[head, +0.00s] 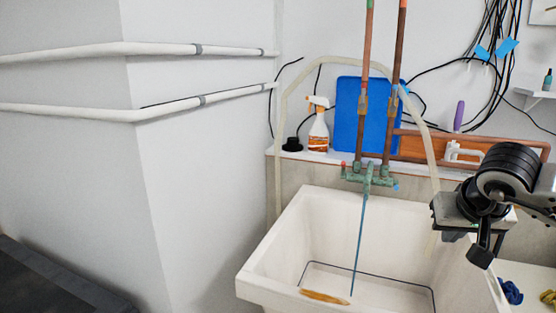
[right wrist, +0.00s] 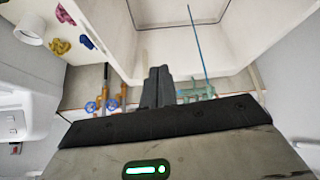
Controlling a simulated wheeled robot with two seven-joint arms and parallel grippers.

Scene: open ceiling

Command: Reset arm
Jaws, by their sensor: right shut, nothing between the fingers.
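My right gripper (head: 481,252) is above the right side of the white sink (head: 262,290) in the head view. In the right wrist view its two dark fingers (right wrist: 157,86) are together, with nothing between them. The gripper touches nothing that I can see. My left gripper is in neither view.
A faucet (head: 370,178) on copper pipes stands behind the sink, with a thin blue stream below it. A spray bottle (head: 318,127) and a blue board (head: 357,112) are on the ledge. Blue and yellow items lie right of the sink. White pipes (head: 150,50) run along the left wall.

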